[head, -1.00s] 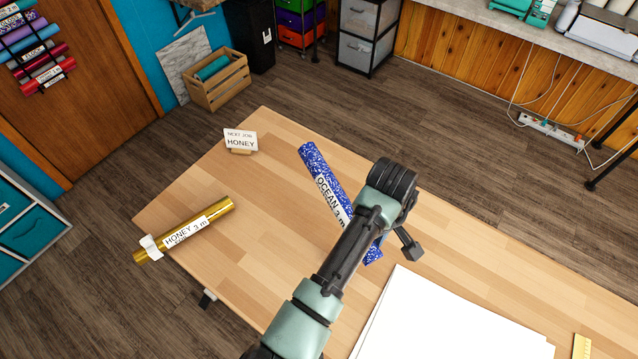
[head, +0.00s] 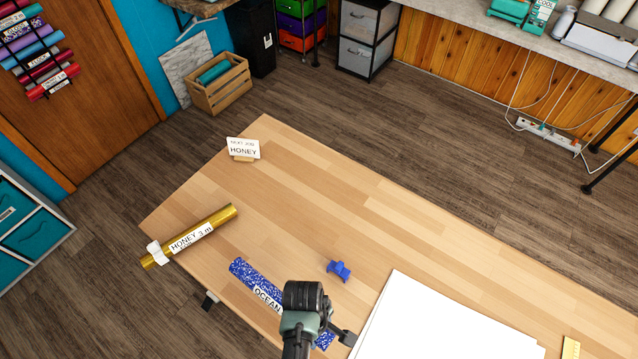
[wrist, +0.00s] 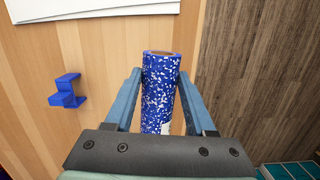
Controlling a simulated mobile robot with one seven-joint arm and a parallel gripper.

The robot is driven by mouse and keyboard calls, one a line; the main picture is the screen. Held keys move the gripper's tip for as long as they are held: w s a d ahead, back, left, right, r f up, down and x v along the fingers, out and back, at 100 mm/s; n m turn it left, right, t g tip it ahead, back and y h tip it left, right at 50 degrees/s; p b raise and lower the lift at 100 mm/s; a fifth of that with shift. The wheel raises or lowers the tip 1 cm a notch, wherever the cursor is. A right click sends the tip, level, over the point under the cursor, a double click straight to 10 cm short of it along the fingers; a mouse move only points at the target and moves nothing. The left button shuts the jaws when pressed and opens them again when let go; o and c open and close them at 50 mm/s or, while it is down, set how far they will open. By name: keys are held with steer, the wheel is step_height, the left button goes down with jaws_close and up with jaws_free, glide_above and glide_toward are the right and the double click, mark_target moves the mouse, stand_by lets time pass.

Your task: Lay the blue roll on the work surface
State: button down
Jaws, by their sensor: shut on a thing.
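The blue roll (head: 257,283) is speckled with white and has a white label reading OCEAN. In the head view it is near the front edge of the work surface (head: 330,200), its right part hidden behind my arm. In the wrist view the roll (wrist: 161,95) lies between the two fingers of my gripper (wrist: 160,82), which is shut on it. The fingers are largely hidden in the head view. I cannot tell whether the roll touches the surface or is held just above it.
A gold HONEY roll (head: 192,238) with a white clip lies at the left edge. A HONEY sign (head: 243,149) stands at the back left. A small blue holder (head: 339,271) sits right of the roll, near white sheets (head: 440,325). The middle of the surface is clear.

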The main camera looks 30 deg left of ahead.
steer(key=shift+r, duration=0.15)
steer(key=shift+d+f+b, duration=0.1)
steer(key=shift+f+b, duration=2.15)
steer(key=shift+f, duration=1.4)
steer(key=shift+c, duration=0.8)
jaws_free()
steer(key=shift+r, duration=0.1)
steer(key=r, duration=0.4)
steer(key=a+r, duration=0.1)
steer(key=r, duration=0.3)
steer(key=r+b, duration=0.1)
steer(key=r, duration=0.3)
steer(key=shift+w+a+r, duration=0.15)
steer(key=shift+a+r, duration=0.25)
